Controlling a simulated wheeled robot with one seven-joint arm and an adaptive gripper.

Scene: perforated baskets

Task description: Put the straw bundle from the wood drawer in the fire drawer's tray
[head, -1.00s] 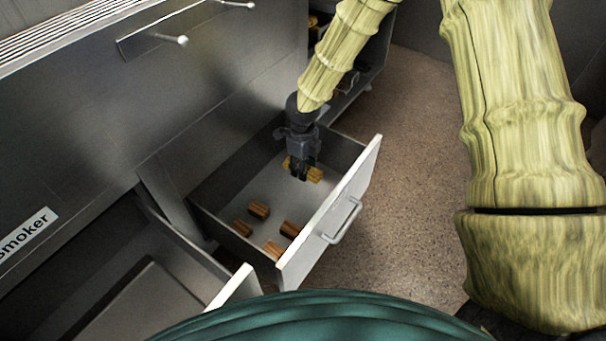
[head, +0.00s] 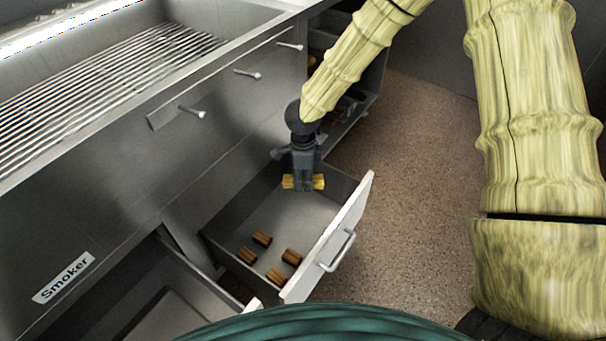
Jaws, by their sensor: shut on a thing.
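The yellow straw bundle (head: 318,182) shows on both sides of the fingers of my gripper (head: 303,186). My gripper points down, shut on the bundle, over the far end of the open wood drawer (head: 337,238). It seems to hold the bundle above the drawer floor. Several brown wood pieces (head: 262,238) lie at the near end of that drawer. The fire drawer, at the lower left, is open, and its grey tray (head: 165,318) shows only in part, cut off by the bottom edge of the view.
The steel smoker body with its "Smoker" label (head: 64,278), knobs (head: 247,74) and grill grate (head: 110,85) stands along the left. A wall divides the two open drawers. The speckled floor (head: 415,190) on the right is clear.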

